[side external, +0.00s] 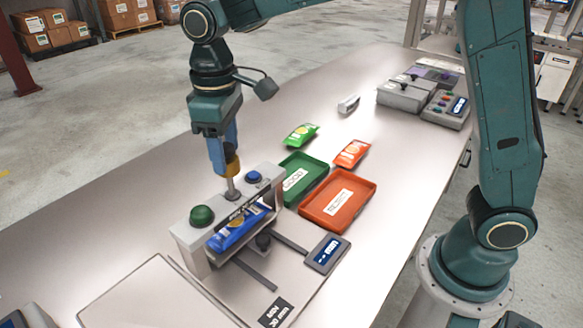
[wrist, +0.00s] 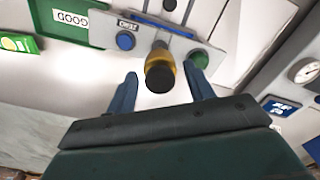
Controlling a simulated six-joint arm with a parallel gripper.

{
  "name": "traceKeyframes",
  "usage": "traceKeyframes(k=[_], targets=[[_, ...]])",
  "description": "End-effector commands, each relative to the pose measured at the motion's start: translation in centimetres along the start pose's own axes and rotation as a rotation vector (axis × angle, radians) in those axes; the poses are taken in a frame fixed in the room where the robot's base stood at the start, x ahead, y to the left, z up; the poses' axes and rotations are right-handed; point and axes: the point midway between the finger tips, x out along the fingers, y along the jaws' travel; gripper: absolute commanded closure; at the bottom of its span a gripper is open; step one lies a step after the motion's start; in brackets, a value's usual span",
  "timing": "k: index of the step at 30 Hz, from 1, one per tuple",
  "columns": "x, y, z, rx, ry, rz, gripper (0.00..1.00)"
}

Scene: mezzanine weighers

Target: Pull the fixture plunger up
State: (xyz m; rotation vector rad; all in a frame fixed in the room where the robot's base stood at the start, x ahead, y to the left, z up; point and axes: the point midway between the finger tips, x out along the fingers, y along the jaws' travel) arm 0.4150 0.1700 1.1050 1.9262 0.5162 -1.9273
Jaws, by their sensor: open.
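The fixture (side external: 185,240) is a grey block near the front of the table, with a blue pouch (side external: 238,231) in its front slot. Its plunger has a yellow knob (side external: 233,165) on a metal rod (side external: 232,188) rising from the top. In the wrist view the plunger knob (wrist: 160,74) is yellow with a dark end and appears between my two blue fingers. My gripper (side external: 224,160) is open, pointing down at the knob; in the wrist view, gaps show between the knob and both fingers of my gripper (wrist: 163,76).
A green button (side external: 202,215) and a blue button (side external: 254,177) flank the plunger. Green (side external: 318,172) and orange (side external: 366,208) trays stand behind, with green (side external: 301,135) and orange (side external: 352,153) pouches beyond. A small display (side external: 327,253) sits right.

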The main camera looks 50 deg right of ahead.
Motion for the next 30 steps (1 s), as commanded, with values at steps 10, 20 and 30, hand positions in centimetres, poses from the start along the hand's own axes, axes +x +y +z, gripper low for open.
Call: traceKeyframes(k=[10, 20, 30], targets=[[-2.0, 0.0, 0.0, 0.000, 0.002, 0.000, 0.47], [-3.9, 0.0, 0.0, 0.000, 0.002, 0.000, 0.47], [-5.2, 0.0, 0.0, 0.000, 0.001, 0.000, 0.47]])
